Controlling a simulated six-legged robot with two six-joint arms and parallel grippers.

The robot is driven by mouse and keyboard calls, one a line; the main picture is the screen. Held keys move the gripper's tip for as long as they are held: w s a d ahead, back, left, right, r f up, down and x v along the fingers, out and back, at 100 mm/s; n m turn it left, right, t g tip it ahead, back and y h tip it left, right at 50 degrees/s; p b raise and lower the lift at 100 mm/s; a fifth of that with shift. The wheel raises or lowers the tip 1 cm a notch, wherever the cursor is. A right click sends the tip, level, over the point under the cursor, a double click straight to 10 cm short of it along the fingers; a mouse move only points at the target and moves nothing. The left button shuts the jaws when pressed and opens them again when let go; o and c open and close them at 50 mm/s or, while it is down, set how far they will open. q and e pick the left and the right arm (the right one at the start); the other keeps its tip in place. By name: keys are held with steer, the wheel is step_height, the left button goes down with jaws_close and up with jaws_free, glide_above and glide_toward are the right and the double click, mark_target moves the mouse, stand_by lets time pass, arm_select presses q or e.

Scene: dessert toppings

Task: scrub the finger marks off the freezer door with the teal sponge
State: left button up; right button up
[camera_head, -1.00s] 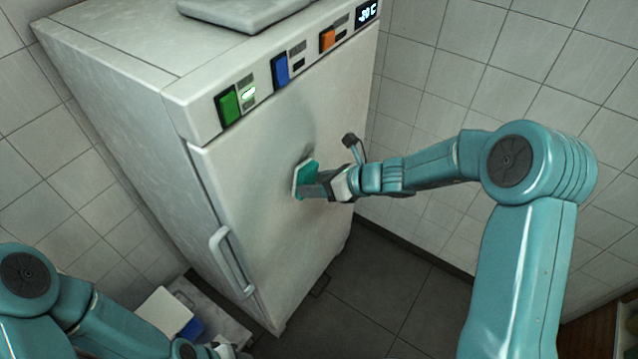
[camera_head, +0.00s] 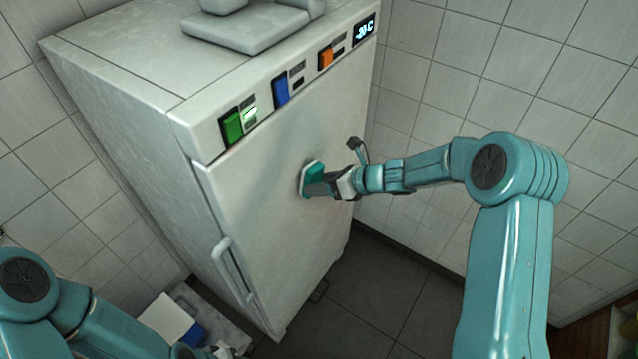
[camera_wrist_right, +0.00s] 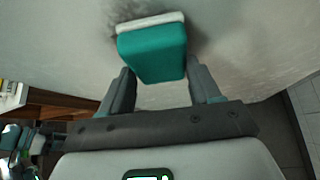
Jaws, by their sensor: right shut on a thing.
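The teal sponge (camera_head: 312,176) has a white layer on its door side and lies against the front of the freezer door (camera_head: 265,215). My right gripper (camera_head: 318,182) is shut on it; in the right wrist view the sponge (camera_wrist_right: 152,52) sits between the two fingers (camera_wrist_right: 160,88). Grey finger marks (camera_wrist_right: 125,12) show on the door around the sponge in that view; the part behind the sponge is hidden. In the head view only a faint grey smudge (camera_head: 288,135) shows up-left of the sponge. My left gripper (camera_head: 212,351) is partly cut off at the bottom edge.
The door handle (camera_head: 232,270) sticks out at the lower left of the door. Green (camera_head: 232,126), blue and orange switches line the panel above. A grey device (camera_head: 250,28) rests on top. Boxes (camera_head: 170,316) lie on the floor at left; tiled walls stand close by.

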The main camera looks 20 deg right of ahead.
mark_target(318, 174)
steer(key=shift+w+d+r+p, duration=0.2)
steer(key=shift+w+d+p, duration=0.25)
steer(key=shift+p, duration=0.1)
steer(key=shift+r, duration=0.4)
steer(key=shift+s+a+r+b, duration=0.15)
steer(key=shift+s+a+b, duration=0.3)
steer(key=shift+s+a, duration=0.05)
steer(key=a+b, duration=0.1)
steer(key=s+a+b, duration=0.1)
steer(key=shift+s+a+b, duration=0.2)
steer(key=shift+s+b, duration=0.05)
steer(key=shift+b, duration=0.15)
steer(key=shift+s+a, duration=0.3)
steer(key=shift+a, duration=0.05)
steer(key=shift+r+p, duration=0.6)
steer(key=shift+r, duration=0.35)
steer(key=shift+w+d+r+p, duration=0.2)
steer(key=shift+w+d+p, duration=0.1)
steer(key=shift+p, duration=0.15)
steer(key=shift+w+d+f+p, duration=0.25)
steer(key=shift+w+d+p, duration=0.7)
steer(key=shift+d, duration=0.3)
steer(key=shift+d+r, duration=0.1)
steer(key=w+d+p, duration=0.2)
steer(key=d, duration=0.1)
steer(key=shift+p, duration=0.3)
